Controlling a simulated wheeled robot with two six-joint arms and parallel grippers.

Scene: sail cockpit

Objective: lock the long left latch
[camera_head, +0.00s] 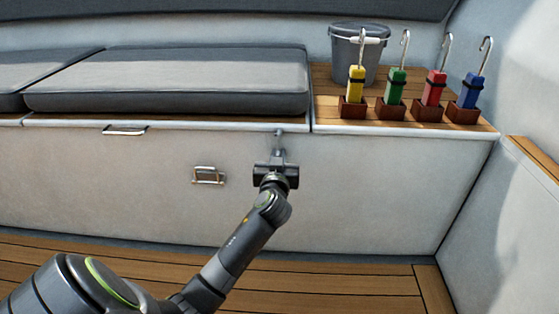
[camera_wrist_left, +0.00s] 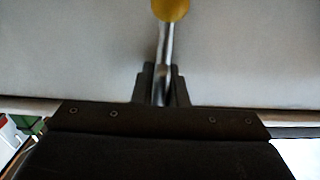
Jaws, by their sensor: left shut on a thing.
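The long left latch (camera_head: 279,134) is a thin metal lever at the front edge of the bench, below the grey cushion. Its upper part shows above my left gripper (camera_head: 278,159); its lower part is hidden behind the gripper. In the left wrist view the latch's metal rod (camera_wrist_left: 165,48) ends in a yellow knob at the top of the picture. The fingers of my left gripper (camera_wrist_left: 161,84) are shut on the rod, on the side away from the knob. My right gripper is not in view.
A metal handle (camera_head: 208,175) sits on the bench front, left of my gripper, and a bar handle (camera_head: 124,131) lies under the cushion (camera_head: 170,82). A grey bucket (camera_head: 358,60) and several coloured hooked handles in brown holders stand at right. The bench front right of my gripper is clear.

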